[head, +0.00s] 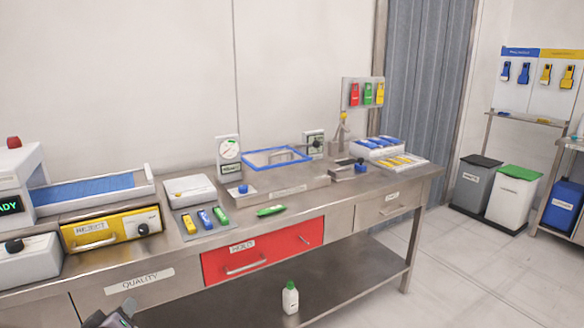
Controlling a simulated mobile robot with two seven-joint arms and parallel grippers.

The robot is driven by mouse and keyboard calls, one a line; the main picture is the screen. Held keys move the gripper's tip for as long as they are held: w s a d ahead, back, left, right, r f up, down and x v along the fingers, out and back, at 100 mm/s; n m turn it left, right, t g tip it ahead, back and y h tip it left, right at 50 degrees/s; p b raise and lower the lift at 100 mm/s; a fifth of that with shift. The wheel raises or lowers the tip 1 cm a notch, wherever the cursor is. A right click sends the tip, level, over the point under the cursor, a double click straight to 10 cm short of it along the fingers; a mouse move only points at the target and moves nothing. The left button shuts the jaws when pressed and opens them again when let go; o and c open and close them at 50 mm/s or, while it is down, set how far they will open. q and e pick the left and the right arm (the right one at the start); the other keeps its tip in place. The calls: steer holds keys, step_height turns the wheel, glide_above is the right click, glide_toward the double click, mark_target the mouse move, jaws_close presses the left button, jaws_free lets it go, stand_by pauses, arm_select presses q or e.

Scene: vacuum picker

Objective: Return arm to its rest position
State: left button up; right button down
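A small dark grey part, which looks like the tip of my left gripper (112,318), shows at the bottom edge, left of centre. It is in front of the steel bench (345,217), below the QUALITY label. Most of it is cut off by the picture edge, so I cannot tell whether it is open or shut. I see nothing held in it. My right arm and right gripper are not in view.
The bench holds a blue-framed tray (277,157), a gauge (228,150), a green tool (271,211) and a yellow REJECT drawer (112,229). A red HOLD drawer (263,251) is shut. A white bottle (290,298) stands on the lower shelf.

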arm_select(q)
steer(key=s+d+f+m+g+h, duration=0.1)
steer(key=s+d+f+m, duration=0.3)
steer(key=s, duration=0.5)
steer(key=s+d+f+m+g+h, duration=0.1)
steer(key=s+d+f+m+h, duration=0.1)
steer(key=s+d, duration=0.6)
steer(key=s+d+f+m+g+h, duration=0.1)
steer(key=s+d+f+m, duration=0.4)
steer(key=s, duration=0.6)
steer(key=shift+s+d+f+m+h, duration=0.3)
steer(key=shift+s+d+f+h, duration=0.15)
steer(key=shift+f+h, duration=0.45)
